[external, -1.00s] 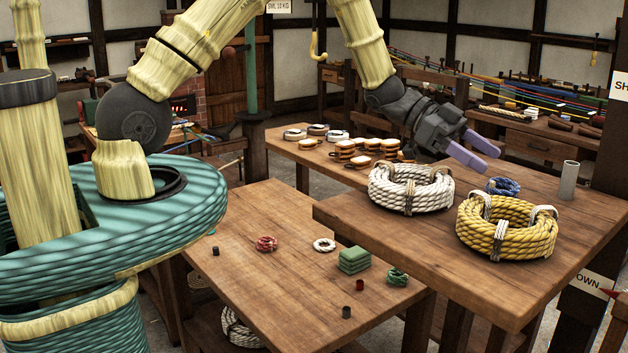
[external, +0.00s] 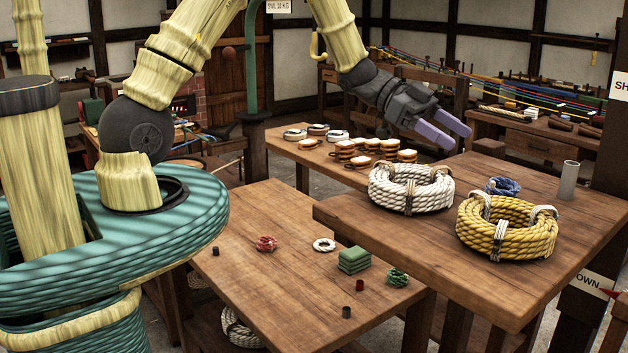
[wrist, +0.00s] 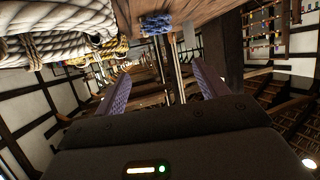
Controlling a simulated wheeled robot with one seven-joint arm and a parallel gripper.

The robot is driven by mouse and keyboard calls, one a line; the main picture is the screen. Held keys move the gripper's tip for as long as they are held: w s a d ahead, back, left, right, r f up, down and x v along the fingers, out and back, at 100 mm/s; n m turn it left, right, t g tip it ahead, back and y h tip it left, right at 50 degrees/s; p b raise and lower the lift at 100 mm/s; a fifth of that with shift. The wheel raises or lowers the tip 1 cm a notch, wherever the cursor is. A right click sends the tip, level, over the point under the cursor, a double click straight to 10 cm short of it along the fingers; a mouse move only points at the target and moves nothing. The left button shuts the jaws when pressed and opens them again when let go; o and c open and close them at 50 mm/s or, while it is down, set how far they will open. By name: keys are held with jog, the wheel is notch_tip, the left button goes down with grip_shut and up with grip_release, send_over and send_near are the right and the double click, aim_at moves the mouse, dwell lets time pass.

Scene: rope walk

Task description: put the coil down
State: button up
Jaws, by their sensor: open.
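My gripper (external: 447,137) is open and empty, with its two purple fingers apart, above and behind the white coil in the external view. The white rope coil (external: 411,190) lies flat on the raised wooden table (external: 410,236), near its left end. The yellow rope coil (external: 507,232) lies on the same table to the right. A small blue coil (external: 503,186) lies between and behind them. In the wrist view, the white coil (wrist: 55,48) fills the upper left, clear of the fingers, and the blue coil (wrist: 156,24) shows at the top.
A grey cylinder (external: 568,181) stands at the raised table's right. A lower table (external: 262,300) in front carries small red, white and green coils, a green stack (external: 354,260) and small dark cylinders. A back table holds several brown-and-white items (external: 362,152).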

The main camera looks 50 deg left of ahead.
jog(key=a+n+t+y, duration=0.5)
jog(key=a+n+y, duration=0.4)
jog(key=a, duration=0.6)
jog(key=s+a+f+n+g+y, duration=0.1)
jog(key=s+a+n+g+y, duration=0.1)
jog(key=s, duration=0.7)
jog(key=s+a+n+g+y, duration=0.2)
jog(key=s+a+n+g, duration=0.1)
jog(key=s, duration=0.6)
jog(key=shift+s+a+f+n+g, duration=0.15)
jog(key=shift+a+f+n+g, duration=0.25)
jog(key=shift+a+g, duration=0.25)
jog(key=s+b+x, duration=0.2)
jog(key=b+x, duration=1.1)
jog(key=s+f+b+x, duration=0.1)
jog(key=s+b+x, duration=0.2)
jog(key=b+x, duration=0.9)
jog(key=s+f+b+x, duration=0.1)
jog(key=s+b+x, duration=0.2)
jog(key=b+x, duration=1)
jog(key=shift+s+f+b, duration=0.1)
jog(key=shift+f+b, duration=0.1)
jog(key=shift+b, duration=0.55)
jog(key=shift+r, duration=0.1)
